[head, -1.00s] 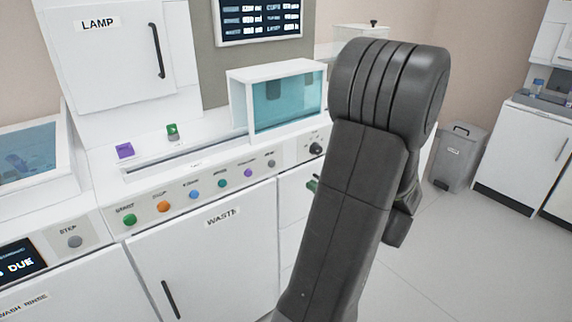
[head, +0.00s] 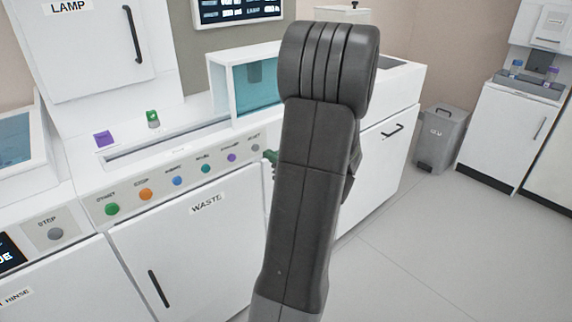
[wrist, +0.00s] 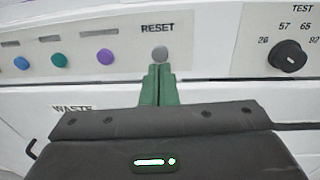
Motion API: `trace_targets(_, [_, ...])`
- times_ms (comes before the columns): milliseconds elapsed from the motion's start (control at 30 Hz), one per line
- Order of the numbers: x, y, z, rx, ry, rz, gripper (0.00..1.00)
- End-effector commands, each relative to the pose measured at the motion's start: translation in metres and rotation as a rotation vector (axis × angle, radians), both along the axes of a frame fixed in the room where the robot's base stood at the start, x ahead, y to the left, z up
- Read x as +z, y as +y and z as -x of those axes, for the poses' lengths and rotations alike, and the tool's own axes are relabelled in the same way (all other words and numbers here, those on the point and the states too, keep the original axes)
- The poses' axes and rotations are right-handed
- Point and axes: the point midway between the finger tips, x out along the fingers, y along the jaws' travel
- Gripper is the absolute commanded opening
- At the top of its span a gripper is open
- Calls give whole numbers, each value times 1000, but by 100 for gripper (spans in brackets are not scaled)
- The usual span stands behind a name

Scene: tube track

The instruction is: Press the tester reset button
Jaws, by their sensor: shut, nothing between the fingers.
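The grey reset button (wrist: 160,53) sits under the RESET label on the front panel in the wrist view. In the head view the same button (head: 254,147) is small, at the right end of the button row, left of my arm. My gripper (wrist: 160,72) has its green fingers shut and empty. Its tips point at the panel just below the button in the wrist view; whether they touch it I cannot tell. In the head view my arm hides most of the gripper, and only a bit of green (head: 271,157) shows.
The WASTE door (head: 195,240) is below the panel. A grey bin (head: 441,138) stands on open floor at right.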

Motion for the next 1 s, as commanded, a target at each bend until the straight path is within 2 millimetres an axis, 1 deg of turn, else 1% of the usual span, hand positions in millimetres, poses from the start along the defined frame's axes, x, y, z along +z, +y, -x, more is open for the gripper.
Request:
trace_targets(33, [-2,7,-7,3,-1,0,0])
trace_targets(100, [-1,13,-13,2,-1,0,0])
trace_targets(233, [-2,20,-23,0,-1,0,0])
trace_targets(400, [-1,23,-27,-2,-1,-1,0])
trace_targets(667, [-1,23,-27,-2,-1,-1,0])
trace_targets(767, [-2,27,-31,0,0,0,0])
trace_targets(900, [-2,35,-42,2,0,0,0])
trace_targets(1000, [-2,35,-43,0,-2,-1,0])
